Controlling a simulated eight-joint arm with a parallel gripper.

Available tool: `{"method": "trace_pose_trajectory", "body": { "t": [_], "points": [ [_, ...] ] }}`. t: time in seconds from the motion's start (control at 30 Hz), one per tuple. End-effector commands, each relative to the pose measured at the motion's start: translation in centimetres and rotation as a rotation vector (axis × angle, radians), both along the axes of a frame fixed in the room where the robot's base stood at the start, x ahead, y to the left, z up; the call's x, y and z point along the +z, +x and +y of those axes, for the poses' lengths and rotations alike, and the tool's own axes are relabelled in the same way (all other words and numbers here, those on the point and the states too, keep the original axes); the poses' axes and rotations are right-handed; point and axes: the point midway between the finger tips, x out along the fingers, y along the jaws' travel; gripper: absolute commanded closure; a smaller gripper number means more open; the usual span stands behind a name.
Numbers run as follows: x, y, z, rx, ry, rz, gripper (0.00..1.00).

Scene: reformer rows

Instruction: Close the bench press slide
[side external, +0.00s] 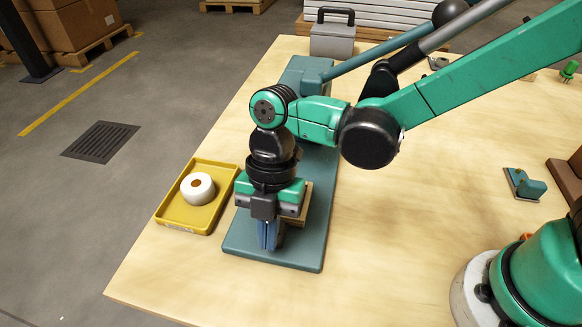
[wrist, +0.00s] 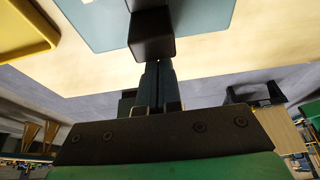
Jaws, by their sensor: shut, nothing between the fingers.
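The bench press has a teal base plate (side external: 312,235) lying on the wooden table, with a teal body (side external: 305,70) at its far end. A tan block (side external: 300,208) shows on the plate, partly hidden behind my gripper. My gripper (side external: 268,245) points down over the near end of the plate, its fingers shut and empty. In the wrist view the shut fingers (wrist: 157,68) end at a dark block (wrist: 152,38) in front of the teal plate (wrist: 95,20). I cannot tell whether they touch it. My arm hides most of the press, and how far its slide is out is unclear.
A yellow tray (side external: 170,215) holding a white roll (side external: 198,188) stands left of the press. A grey toolbox (side external: 332,40) is at the back. A small teal fixture (side external: 525,185) and a brown block (side external: 570,172) are at the right. The table's front middle is clear.

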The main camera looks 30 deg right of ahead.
Motion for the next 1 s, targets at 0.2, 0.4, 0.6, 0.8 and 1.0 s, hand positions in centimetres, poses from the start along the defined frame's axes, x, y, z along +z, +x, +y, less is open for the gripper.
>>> {"method": "trace_pose_trajectory", "body": {
  "t": [0.2,0.4,0.6,0.8,1.0],
  "points": [
    [0.0,0.0,0.0,0.000,0.000,0.000,1.00],
    [0.0,0.8,-0.7,-0.005,-0.001,0.001,1.00],
    [0.0,2.5,-2.5,-0.002,0.000,0.003,1.00],
    [0.0,2.5,-2.5,0.002,0.000,0.003,1.00],
    [0.0,2.1,-2.1,0.003,0.001,0.002,1.00]
  ]
}}
